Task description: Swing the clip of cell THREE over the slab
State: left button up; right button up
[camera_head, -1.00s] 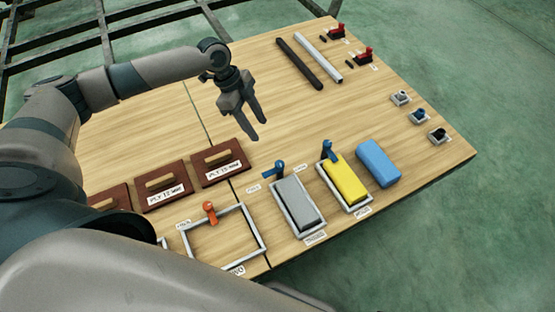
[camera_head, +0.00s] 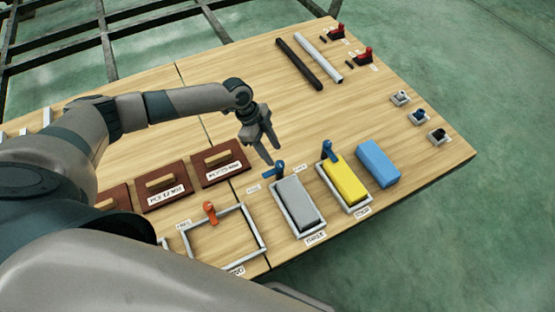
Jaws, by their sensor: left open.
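A grey slab (camera_head: 295,201) lies in a light frame, which I take to be cell THREE; its front tag (camera_head: 315,239) is too small to read surely. A blue clip (camera_head: 274,173) with an upright knob stands at that frame's far end. Its arm points left, off the slab. My left gripper (camera_head: 271,154) is open, fingers pointing down, just above and behind this clip. It looks empty, and I cannot tell whether a finger touches the knob. My right gripper is not in view.
Right of it, a yellow slab (camera_head: 345,177) sits in a frame with its own blue clip (camera_head: 328,151). A loose blue block (camera_head: 378,164) lies beyond. To the left are an empty frame (camera_head: 262,240) with an orange clip (camera_head: 210,212) and brown handled boards (camera_head: 221,166).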

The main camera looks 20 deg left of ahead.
aim_at(279, 164)
pick_arm(q)
jog(key=shift+x, duration=2.75)
jog(key=c, duration=1)
